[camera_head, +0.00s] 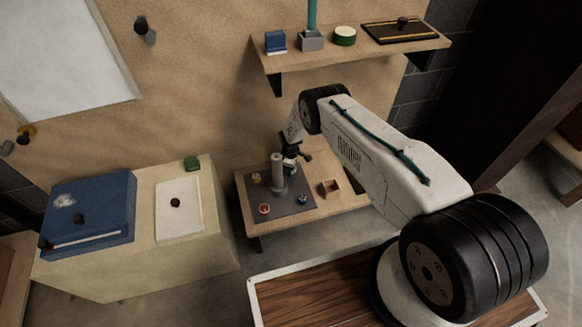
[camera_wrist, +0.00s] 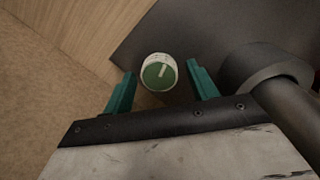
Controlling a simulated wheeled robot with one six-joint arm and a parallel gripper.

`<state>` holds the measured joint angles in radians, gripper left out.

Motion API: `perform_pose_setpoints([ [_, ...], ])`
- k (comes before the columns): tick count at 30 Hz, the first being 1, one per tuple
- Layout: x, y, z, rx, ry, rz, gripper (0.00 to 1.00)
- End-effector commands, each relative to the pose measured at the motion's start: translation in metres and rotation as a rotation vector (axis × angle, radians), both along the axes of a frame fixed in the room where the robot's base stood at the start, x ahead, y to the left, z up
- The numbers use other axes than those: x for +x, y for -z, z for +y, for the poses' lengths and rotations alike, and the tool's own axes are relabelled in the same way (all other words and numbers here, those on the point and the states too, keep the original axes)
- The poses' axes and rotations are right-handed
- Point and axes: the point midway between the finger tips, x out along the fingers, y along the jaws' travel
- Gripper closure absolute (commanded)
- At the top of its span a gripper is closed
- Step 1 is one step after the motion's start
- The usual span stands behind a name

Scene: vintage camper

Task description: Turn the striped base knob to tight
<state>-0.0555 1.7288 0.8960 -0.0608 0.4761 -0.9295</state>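In the head view my gripper (camera_head: 293,155) is low over the small table, close to a grey upright post (camera_head: 278,172) on a dark plate (camera_head: 282,206). The knob cannot be made out clearly there.
In the wrist view a thick grey cylinder (camera_wrist: 262,65) stands close right of the fingers. In the head view a red-topped knob (camera_head: 264,209), a blue one (camera_head: 302,199) and a yellowish one (camera_head: 256,178) surround the post. A small wooden holder (camera_head: 329,188) stands right. A shelf (camera_head: 350,54) hangs above.

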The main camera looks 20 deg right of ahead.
Motion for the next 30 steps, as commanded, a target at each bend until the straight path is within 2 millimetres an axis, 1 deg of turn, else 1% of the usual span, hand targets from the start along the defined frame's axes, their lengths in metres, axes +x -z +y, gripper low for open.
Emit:
perform_pose_setpoints([
  [1, 0.0001, -0.0001, -0.0003, 0.0, 0.0, 0.0, 0.53],
  [2, 0.0, -0.0001, -0.0004, 0.0, 0.0, 0.0, 0.61],
  [3, 0.0001, -0.0001, -0.0004, 0.0, 0.0, 0.0, 0.72],
  [4, 0.0001, -0.0001, -0.0005, 0.0, 0.0, 0.0, 0.81],
  [5, 0.0001, -0.0001, -0.0005, 0.0, 0.0, 0.0, 0.86],
  [11, 0.0, -0.0002, -0.0007, 0.0, 0.036, 0.0, 0.86],
  [16, 0.0004, -0.0003, -0.0006, 0.0, 0.181, 0.0, 0.86],
  [20, 0.0007, -0.0004, -0.0007, 0.001, 0.259, -0.001, 0.86],
  [29, 0.0006, -0.0005, -0.0008, 0.0, 0.275, -0.001, 0.86],
  [30, 0.0006, -0.0005, -0.0008, 0.0, 0.275, -0.001, 0.58],
])
